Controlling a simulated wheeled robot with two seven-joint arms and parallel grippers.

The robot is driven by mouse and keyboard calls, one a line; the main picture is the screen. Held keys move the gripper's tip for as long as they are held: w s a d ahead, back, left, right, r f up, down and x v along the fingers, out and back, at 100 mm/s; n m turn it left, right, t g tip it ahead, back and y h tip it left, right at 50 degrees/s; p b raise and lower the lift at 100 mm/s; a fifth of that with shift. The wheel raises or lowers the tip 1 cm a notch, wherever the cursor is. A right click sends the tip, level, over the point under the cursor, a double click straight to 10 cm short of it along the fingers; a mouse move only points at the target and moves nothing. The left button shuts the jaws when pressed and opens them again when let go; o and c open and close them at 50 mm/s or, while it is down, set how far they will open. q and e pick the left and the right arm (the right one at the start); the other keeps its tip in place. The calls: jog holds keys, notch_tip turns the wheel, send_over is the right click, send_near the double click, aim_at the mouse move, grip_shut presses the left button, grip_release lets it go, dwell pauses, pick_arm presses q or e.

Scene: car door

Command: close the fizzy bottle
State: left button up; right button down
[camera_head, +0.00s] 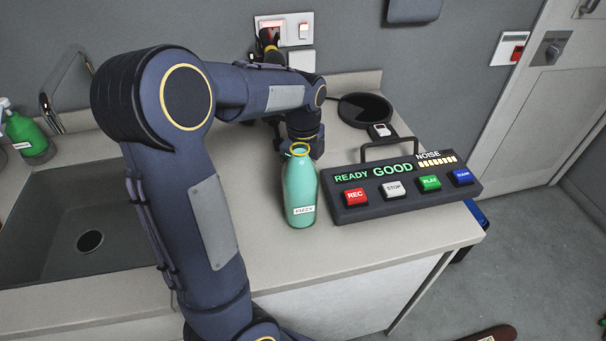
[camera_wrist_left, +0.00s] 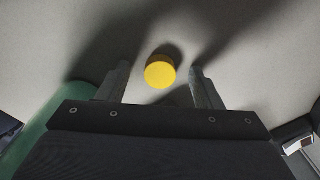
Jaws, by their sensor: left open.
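The fizzy bottle (camera_head: 300,191) is green with a white label and stands upright on the counter. In the left wrist view my left gripper (camera_wrist_left: 160,68) is open, with a finger on each side of a round yellow cap (camera_wrist_left: 159,73). The cap appears to lie on the counter and touches neither finger. The bottle's side (camera_wrist_left: 42,128) shows at the left there. In the head view the cap is hidden. My right gripper is not in view.
A black panel (camera_head: 400,188) with several coloured buttons stands right of the bottle. A round dark pad (camera_head: 365,109) lies behind it. A sink (camera_head: 88,210) and a green pump bottle (camera_head: 25,133) are at the left. The front counter is clear.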

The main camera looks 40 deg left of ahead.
pick_arm(q)
jog(key=c, duration=1.1)
notch_tip(320, 180, up, 10)
jog(key=shift+r+p, duration=0.1)
jog(key=shift+p, duration=0.3)
